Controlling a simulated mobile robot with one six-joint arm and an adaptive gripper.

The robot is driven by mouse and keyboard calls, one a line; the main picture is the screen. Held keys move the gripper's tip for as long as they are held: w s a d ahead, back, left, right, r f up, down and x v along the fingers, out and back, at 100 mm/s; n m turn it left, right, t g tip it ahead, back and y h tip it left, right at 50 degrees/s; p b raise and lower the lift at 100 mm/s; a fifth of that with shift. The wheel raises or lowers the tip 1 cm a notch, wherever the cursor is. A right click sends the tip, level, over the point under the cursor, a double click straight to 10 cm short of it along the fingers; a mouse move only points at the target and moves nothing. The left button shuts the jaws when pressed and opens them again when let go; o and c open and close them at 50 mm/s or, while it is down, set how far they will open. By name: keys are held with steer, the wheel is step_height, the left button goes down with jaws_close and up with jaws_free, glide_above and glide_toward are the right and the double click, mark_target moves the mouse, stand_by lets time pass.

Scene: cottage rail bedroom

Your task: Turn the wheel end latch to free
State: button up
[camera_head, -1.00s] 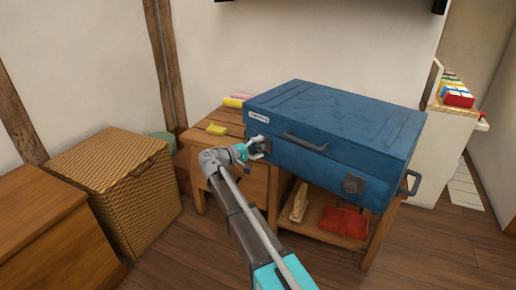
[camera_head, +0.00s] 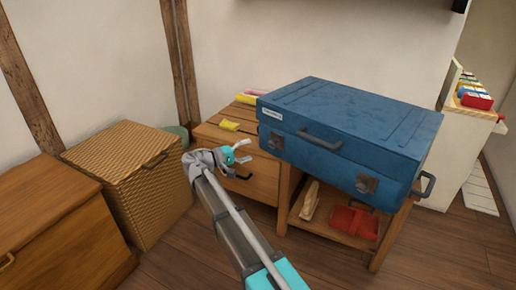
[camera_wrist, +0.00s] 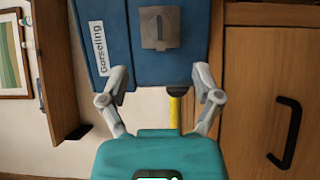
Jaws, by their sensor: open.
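A blue trunk (camera_head: 345,110) lies on a wooden bench, with a dark handle on its front. One grey latch (camera_head: 277,140) is near the trunk's left end; another latch (camera_head: 367,183) is near the right end. I cannot make out any wheels, so I cannot tell which is the wheel end. My gripper (camera_head: 245,152) is open and empty, just left of the left latch and apart from it. In the wrist view, a latch plate (camera_wrist: 160,27) with a slim bar along the picture's vertical lies beyond my open fingertips (camera_wrist: 161,78), beside the white label (camera_wrist: 101,48).
The bench (camera_head: 295,205) has a lower shelf with a red item (camera_head: 355,221) and a pale wooden item (camera_head: 311,200). A wooden cabinet (camera_head: 240,178) stands to its left, with a yellow item (camera_head: 229,125) on top. A wicker chest (camera_head: 145,180) is further left. Floor in front is clear.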

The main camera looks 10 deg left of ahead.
steer(key=shift+v, duration=1.25)
steer(key=s+d+f+m+g+y+p, duration=0.1)
steer(key=s+d+f+g+y+p, duration=0.1)
steer(key=d, duration=0.6)
steer(key=s+d+f+m+g+y+p, duration=0.1)
steer(key=s+d+g+y+p, duration=0.15)
steer(key=d, duration=0.55)
steer(key=s+d+f+m+g+y+p, duration=0.1)
steer(key=d+f+g+p, duration=0.15)
steer(key=d, duration=0.45)
steer(key=s+d+r+m+g+y+p, duration=0.1)
steer(key=s+d+m+y+p, duration=0.1)
steer(key=s+d+y+p, duration=0.4)
steer(key=s+d+m+g+y+p, duration=0.2)
steer(key=s+d+y, duration=0.2)
steer(key=s, duration=0.5)
step_height(320, 180, up, 38)
steer(key=p, duration=3.7)
steer(key=shift+w, duration=0.2)
steer(key=shift+a+r, duration=0.1)
steer(key=shift+a, duration=0.05)
